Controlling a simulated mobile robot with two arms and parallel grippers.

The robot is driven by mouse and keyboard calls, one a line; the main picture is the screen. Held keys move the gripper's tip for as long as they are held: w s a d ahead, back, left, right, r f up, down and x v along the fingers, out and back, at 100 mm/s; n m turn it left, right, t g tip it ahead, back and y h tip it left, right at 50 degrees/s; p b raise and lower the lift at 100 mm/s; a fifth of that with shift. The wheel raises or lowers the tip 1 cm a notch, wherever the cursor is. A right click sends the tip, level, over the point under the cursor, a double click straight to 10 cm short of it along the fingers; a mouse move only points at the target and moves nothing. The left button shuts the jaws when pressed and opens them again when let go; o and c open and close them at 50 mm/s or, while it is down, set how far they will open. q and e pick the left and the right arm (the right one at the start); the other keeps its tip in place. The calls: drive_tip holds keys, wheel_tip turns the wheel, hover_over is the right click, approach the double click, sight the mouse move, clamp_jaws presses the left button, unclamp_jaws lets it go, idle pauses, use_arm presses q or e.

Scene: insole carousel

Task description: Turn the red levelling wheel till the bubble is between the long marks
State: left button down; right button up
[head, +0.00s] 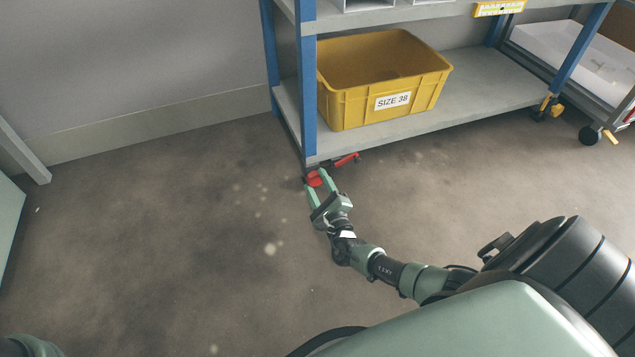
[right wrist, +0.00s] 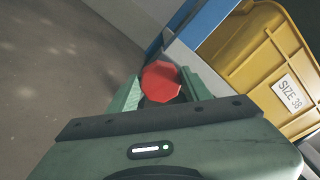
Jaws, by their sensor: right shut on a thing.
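The red levelling wheel (head: 314,179) is at the foot of the shelf's front left blue post, just above the floor. In the right wrist view the wheel (right wrist: 161,82) is a red faceted knob between the two green fingers. My right gripper (head: 319,183) is shut on it, one finger on each side. A yellow level (head: 499,8) with a pale vial is on the front edge of the upper shelf, at the top of the head view. Its bubble and long marks are too small to read. My left gripper is not in view.
A yellow crate (head: 345,110) labelled SIZE 38 stands on the lower shelf (head: 470,108), above and right of the wheel. A red lever (head: 346,159) sticks out beside the wheel. A wheeled cart (head: 560,75) stands at the right. The floor at left is clear.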

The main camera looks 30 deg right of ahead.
idle(0.4)
drive_tip(key=o, duration=1.3)
drive_tip(key=shift+o, duration=0.2)
drive_tip(key=p+v, duration=0.3)
drive_tip(key=v, duration=0.4)
drive_tip(key=shift+r+p, duration=0.1)
drive_tip(key=shift+p, duration=0.3)
drive_tip(key=shift+s+a, duration=0.1)
drive_tip(key=shift+s, duration=0.35)
